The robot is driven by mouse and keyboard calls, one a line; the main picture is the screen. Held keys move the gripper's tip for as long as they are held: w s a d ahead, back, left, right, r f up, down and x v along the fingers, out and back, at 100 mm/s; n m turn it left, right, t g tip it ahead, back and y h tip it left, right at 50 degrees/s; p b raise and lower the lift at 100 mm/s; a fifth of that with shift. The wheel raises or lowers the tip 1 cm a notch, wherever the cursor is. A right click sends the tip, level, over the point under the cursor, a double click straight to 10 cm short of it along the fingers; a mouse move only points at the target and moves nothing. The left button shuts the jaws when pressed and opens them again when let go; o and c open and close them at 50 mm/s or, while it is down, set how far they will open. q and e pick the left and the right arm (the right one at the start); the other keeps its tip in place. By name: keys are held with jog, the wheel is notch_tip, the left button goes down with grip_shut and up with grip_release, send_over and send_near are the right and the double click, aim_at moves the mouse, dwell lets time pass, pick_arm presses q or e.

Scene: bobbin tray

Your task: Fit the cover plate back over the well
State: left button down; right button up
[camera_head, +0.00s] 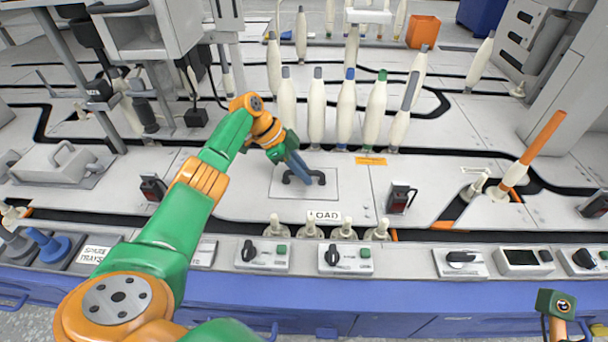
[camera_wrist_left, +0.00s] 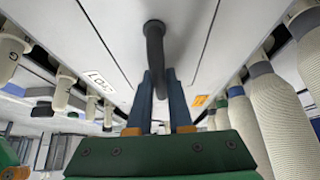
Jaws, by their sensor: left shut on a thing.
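The cover plate (camera_head: 325,192) is a pale, square panel with a dark bar handle (camera_head: 319,178), in the middle of the white deck behind the LOAD label. It looks flat and level with the deck, with a thin outline around it. My left gripper (camera_head: 303,177) reaches down from the left, its blue fingers shut on the handle. In the left wrist view the fingers (camera_wrist_left: 160,78) close on the dark handle (camera_wrist_left: 154,45), with the plate (camera_wrist_left: 188,45) behind it. The well is not visible. My right gripper is not in view; part of my right arm shows at the lower right.
Several pale bobbins (camera_head: 316,110) stand in a row behind the plate. Short pegs (camera_head: 345,230) line the slot in front, by the LOAD label (camera_head: 325,216). Black switches (camera_head: 152,187) (camera_head: 401,198) flank the plate. An orange-tipped rod (camera_head: 541,138) leans at the right.

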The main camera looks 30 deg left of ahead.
pick_arm(q)
jog(key=shift+f, duration=0.1)
jog(key=c, duration=0.8)
grip_release()
jog(key=shift+c, duration=0.2)
